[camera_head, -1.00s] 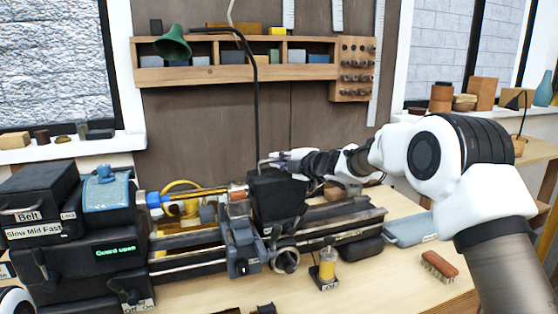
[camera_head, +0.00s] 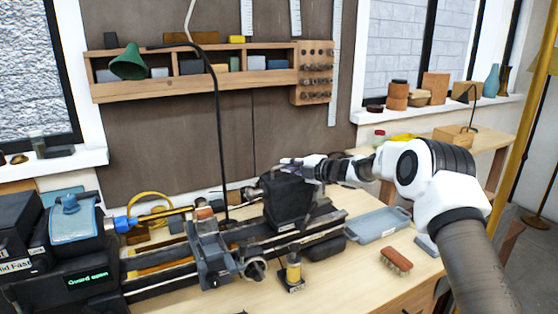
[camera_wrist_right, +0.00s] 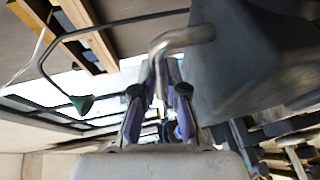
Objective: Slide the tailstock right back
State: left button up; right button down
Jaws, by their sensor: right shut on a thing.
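The tailstock (camera_head: 288,203) is a dark block on the lathe bed (camera_head: 160,283), towards the bed's right end. It also fills the upper right of the right wrist view (camera_wrist_right: 240,65). A bent metal lever (camera_wrist_right: 183,36) comes out of its side. My right gripper (camera_head: 288,164) is at the top of the tailstock. In the right wrist view its fingers (camera_wrist_right: 160,97) are shut on the lever's end. A gap shows between the tailstock and the workpiece (camera_head: 178,212) on its left. My left gripper is not in view.
The carriage (camera_head: 211,255) stands left of the tailstock. An oiler bottle (camera_head: 293,270), a red-brown brush (camera_head: 396,261) and a grey tray (camera_head: 377,225) are on the bench. A green lamp (camera_head: 129,63) hangs on a dark bent arm behind the lathe.

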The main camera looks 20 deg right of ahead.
jog(key=shift+w+d+r, duration=0.1)
jog(key=shift+r, duration=0.3)
jog(key=c, duration=1.3)
grip_release()
jog(key=shift+o, duration=0.5)
jog(key=shift+w+d+f, duration=0.1)
jog(key=shift+w+f, duration=0.2)
jog(key=shift+f, duration=0.15)
jog(key=v, duration=1.2)
jog(key=shift+w, duration=0.1)
